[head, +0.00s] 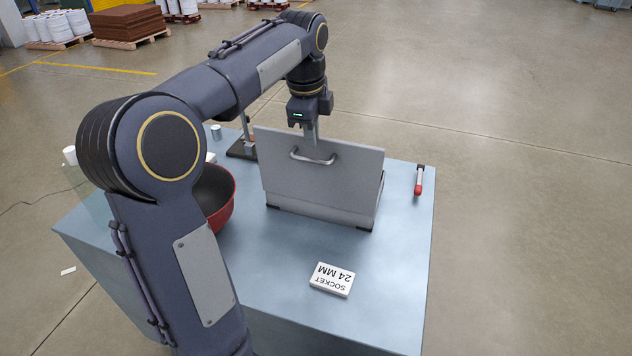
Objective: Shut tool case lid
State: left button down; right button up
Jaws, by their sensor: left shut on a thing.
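The grey tool case (318,213) stands on the blue-grey table. Its lid (345,172) is a pale grey panel standing up at a steep tilt, with its broad face and a metal handle (312,159) toward me. My left gripper (316,137) points down at the lid's top edge, just above the handle, and is shut on the lid there. One finger shows in front of the panel; the other is hard to make out. The inside of the case is hidden behind the lid. My right gripper is not in view.
A red bowl (222,211) sits left of the case, partly behind my left arm. A white box (332,279) marked "SOCKET 24 MM" lies in front. A red-handled tool (419,182) lies at the right. The table's (395,260) front right area is clear.

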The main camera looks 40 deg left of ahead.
aim_at(316, 151)
pick_arm(q)
jog(key=f, duration=0.2)
jog(key=s+f+g+p, duration=0.1)
jog(key=f, duration=0.1)
jog(key=d+f+g, duration=0.1)
jog(key=f, duration=0.1)
jog(key=shift+s, duration=0.3)
jog(key=w+p, duration=0.1)
jog(key=w+a+p, duration=0.1)
jog(key=w+p, duration=0.1)
jog(key=shift+w+a+r, duration=0.15)
jog(key=shift+w+a, duration=0.05)
jog(key=shift+w, duration=0.05)
jog(key=w+p, duration=0.1)
jog(key=w+a+p, duration=0.1)
jog(key=w+p, duration=0.1)
jog(key=shift+r, duration=0.15)
jog(key=shift+w, duration=0.2)
